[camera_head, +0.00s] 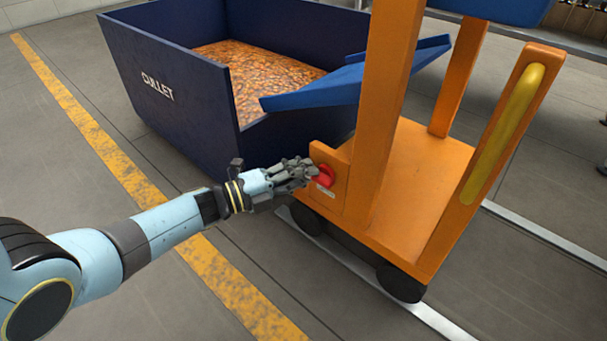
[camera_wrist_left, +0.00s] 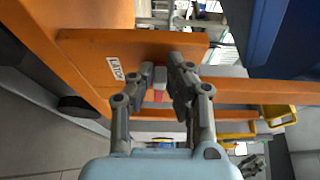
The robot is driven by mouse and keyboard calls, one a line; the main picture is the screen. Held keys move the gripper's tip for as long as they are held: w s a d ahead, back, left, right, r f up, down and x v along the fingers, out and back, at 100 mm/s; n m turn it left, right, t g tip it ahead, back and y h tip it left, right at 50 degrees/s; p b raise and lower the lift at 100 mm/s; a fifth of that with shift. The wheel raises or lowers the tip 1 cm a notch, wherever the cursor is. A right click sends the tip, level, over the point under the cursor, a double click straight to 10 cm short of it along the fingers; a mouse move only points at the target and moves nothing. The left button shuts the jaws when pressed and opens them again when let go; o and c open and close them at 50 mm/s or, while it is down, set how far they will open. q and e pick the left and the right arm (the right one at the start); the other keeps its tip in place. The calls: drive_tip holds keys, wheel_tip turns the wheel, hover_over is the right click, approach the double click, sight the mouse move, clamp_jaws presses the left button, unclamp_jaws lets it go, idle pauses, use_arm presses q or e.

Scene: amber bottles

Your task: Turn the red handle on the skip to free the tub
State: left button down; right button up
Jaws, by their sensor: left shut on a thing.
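The red handle (camera_head: 325,176) sits on the side of the orange wheeled frame (camera_head: 425,185), beside a small white label. In the left wrist view the label (camera_wrist_left: 116,68) reads LATCH. My left gripper (camera_head: 305,174) is at the handle, shut on it. In the left wrist view my left gripper (camera_wrist_left: 158,86) has its fingers on either side of the red handle (camera_wrist_left: 158,94), which they partly hide. A blue tub (camera_head: 500,8) shows at the top of the frame, mostly cut off. My right gripper does not show in the head view.
A dark blue bin marked CULLET (camera_head: 170,100) stands behind, full of amber pieces (camera_head: 255,75). A blue sloping plate (camera_head: 320,93) reaches over its near edge. The orange frame has a yellow grip (camera_head: 505,118). The floor left of the yellow line (camera_head: 115,160) is clear.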

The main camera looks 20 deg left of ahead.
use_arm(q)
drive_tip(key=shift+f, duration=0.1)
drive_tip(key=c, duration=1.3)
unclamp_jaws()
drive_tip(key=shift+c, duration=0.2)
drive_tip(key=v, duration=1.2)
drive_tip(key=shift+s, duration=0.1)
